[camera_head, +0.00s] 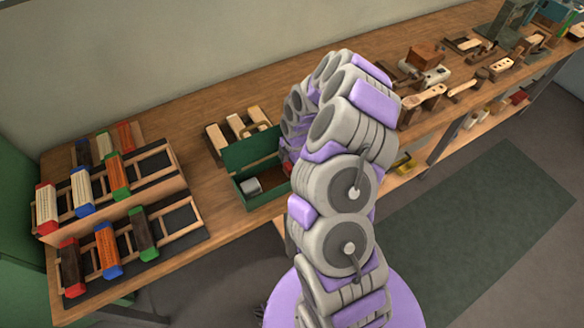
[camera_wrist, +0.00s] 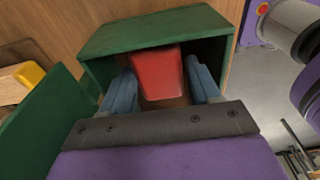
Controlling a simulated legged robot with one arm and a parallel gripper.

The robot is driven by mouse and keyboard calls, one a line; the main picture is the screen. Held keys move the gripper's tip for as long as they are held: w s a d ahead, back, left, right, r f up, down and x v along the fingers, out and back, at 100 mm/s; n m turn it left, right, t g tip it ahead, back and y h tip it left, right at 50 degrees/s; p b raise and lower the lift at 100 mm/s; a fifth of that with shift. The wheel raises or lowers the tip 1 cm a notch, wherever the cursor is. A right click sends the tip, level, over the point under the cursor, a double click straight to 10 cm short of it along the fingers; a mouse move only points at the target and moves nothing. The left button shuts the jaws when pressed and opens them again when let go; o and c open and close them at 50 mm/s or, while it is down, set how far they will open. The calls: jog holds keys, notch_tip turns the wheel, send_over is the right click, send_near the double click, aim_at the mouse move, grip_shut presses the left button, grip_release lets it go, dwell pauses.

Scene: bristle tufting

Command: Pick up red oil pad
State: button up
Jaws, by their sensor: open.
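The red oil pad (camera_wrist: 158,76) is a red block in the wrist view, lying inside a green box (camera_wrist: 145,32). My gripper (camera_wrist: 163,80) reaches into the box with its two blue fingers open, one on each side of the pad. Small gaps seem to show between the fingers and the pad; contact cannot be told. In the head view the green box (camera_head: 250,149) stands open on the workbench, and my arm hides the gripper and most of the box's right side.
A grey block (camera_head: 251,186) lies in the box's left part. Brush racks (camera_head: 160,215) stand on the bench (camera_head: 190,98) at left. Wooden blocks (camera_head: 238,127) lie behind the box, and several tools and wooden parts (camera_head: 425,75) at right.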

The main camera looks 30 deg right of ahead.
jog(key=shift+c, duration=1.1)
jog(key=shift+d, duration=0.7)
jog(key=c, duration=0.5)
jog(key=shift+a, duration=0.1)
jog(key=shift+c, duration=0.6)
jog(key=shift+a+r, duration=0.15)
notch_tip(320, 180, up, 10)
jog(key=shift+f+p, duration=0.15)
jog(key=shift+p, duration=0.85)
jog(key=o, duration=0.7)
jog(key=shift+c, duration=0.2)
jog(key=c, duration=0.4)
